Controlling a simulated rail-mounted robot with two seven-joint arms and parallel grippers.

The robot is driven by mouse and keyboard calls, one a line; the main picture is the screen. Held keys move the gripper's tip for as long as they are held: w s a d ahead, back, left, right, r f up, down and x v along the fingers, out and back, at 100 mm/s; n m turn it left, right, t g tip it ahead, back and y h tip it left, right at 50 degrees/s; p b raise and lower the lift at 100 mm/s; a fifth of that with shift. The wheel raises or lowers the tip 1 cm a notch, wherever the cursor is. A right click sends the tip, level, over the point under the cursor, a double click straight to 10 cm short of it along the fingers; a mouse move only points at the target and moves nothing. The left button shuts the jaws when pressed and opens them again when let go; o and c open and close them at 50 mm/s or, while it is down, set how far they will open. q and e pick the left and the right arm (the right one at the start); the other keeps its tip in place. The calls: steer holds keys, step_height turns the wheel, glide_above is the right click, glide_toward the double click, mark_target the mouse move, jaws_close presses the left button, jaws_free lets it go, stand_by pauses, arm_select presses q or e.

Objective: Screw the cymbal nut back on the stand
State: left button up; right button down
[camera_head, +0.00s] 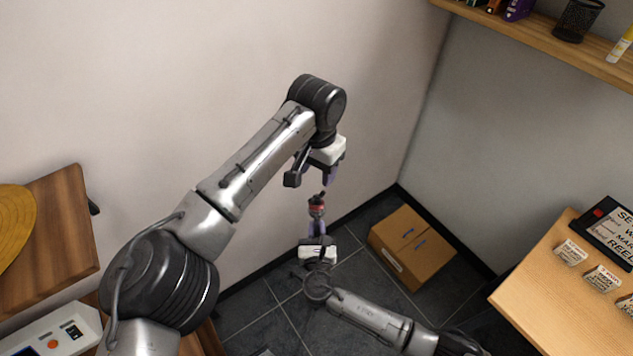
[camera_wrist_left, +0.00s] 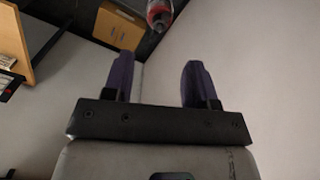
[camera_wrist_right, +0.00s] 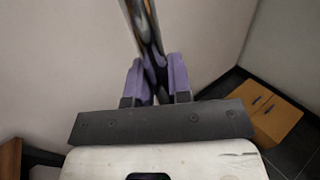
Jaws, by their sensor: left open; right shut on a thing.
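My right gripper (camera_head: 317,228) points up in the head view and is shut on a slim dark object with a red band (camera_head: 317,206). In the right wrist view this dark shiny shaft (camera_wrist_right: 147,28) stands between the purple fingers. My left gripper (camera_head: 328,177) hangs above it, open and pointing down, with a small gap to the object's tip. The left wrist view shows its empty fingers apart and a red and grey thing (camera_wrist_left: 159,14) beyond them, which looks like the same object. A yellow round disc, seemingly the cymbal (camera_head: 14,222), is cut off at the left edge. I cannot make out the cymbal nut or the stand.
A cardboard box (camera_head: 410,247) sits on the dark tiled floor by the wall corner. A wooden table (camera_head: 545,290) with small labelled blocks is at right. A shelf (camera_head: 560,38) is at upper right. A wooden surface (camera_head: 67,235) and white device (camera_head: 50,335) are at left.

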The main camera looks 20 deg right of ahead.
arm_select(q)
steer(key=shift+r, duration=1.65)
arm_select(e)
steer(key=c, duration=1)
jaws_free()
steer(key=shift+s, duration=0.1)
arm_select(q)
steer(key=shift+r+p, duration=0.4)
steer(key=shift+p, duration=0.05)
arm_select(e)
steer(key=v, duration=1.3)
steer(key=shift+s+a, duration=0.15)
steer(key=shift+s, duration=0.15)
